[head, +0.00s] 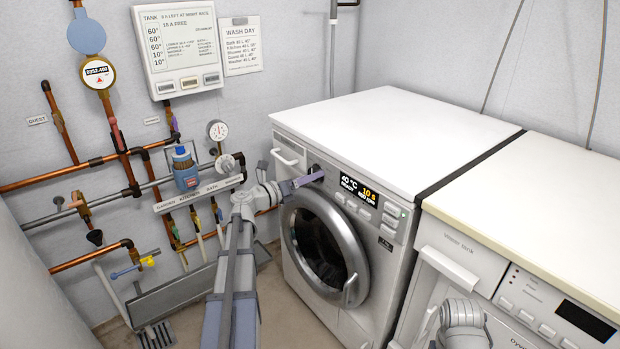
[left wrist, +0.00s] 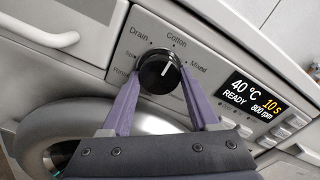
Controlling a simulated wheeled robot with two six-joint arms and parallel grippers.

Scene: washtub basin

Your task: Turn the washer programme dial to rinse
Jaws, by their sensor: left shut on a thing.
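The washer (head: 345,215) is white with a round glass door. Its programme dial (left wrist: 158,75) is a black round knob with a white pointer line. In the left wrist view the pointer is up and slightly right, toward Cotton. Drain and Mixed are also readable; two labels on the left are partly hidden by a finger. My left gripper (head: 318,176) is shut on the dial, with one purple finger on each side of it, as the left wrist view (left wrist: 165,88) shows. The display (left wrist: 252,98) reads 40 °C, READY, 10 s, 800 rpm. My right gripper is not visible.
A second white machine (head: 520,260) stands to the right of the washer. Copper pipes, valves and gauges cover the wall at left, with a boiler panel (head: 180,50) above. The washer's drawer handle (left wrist: 40,33) is left of the dial. The washer top is clear.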

